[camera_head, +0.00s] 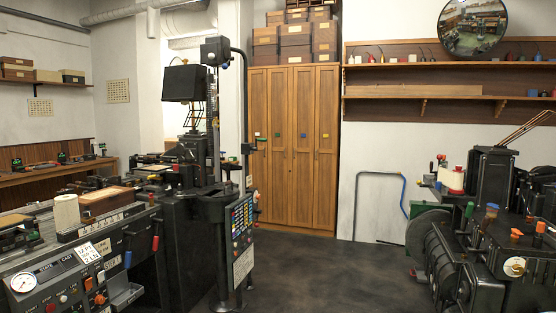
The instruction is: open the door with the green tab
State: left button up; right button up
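A tall wooden cabinet (290,180) with several narrow doors stands against the back wall. All its doors look shut. Small coloured tabs sit at about mid-height on the doors. A tab on the second door from the left (277,135) looks green, though it is very small. The tab on the third door (303,135) looks dark blue, and the one on the right door (325,136) looks yellow. The left door is partly hidden by a black machine's post, and a pale tab (257,134) shows there. Neither of my grippers is in view.
A large black machine (190,220) with a control panel (243,240) stands left of the cabinet. Another black machine (490,260) fills the right. Dark open floor (325,275) lies between them, leading to the cabinet. A bent pipe rail (378,174) stands by the wall.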

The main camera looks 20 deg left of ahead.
aim_at(277, 79)
jog(key=i+u, duration=0.3)
jog(key=i, duration=6.85)
jog(key=j, duration=0.1)
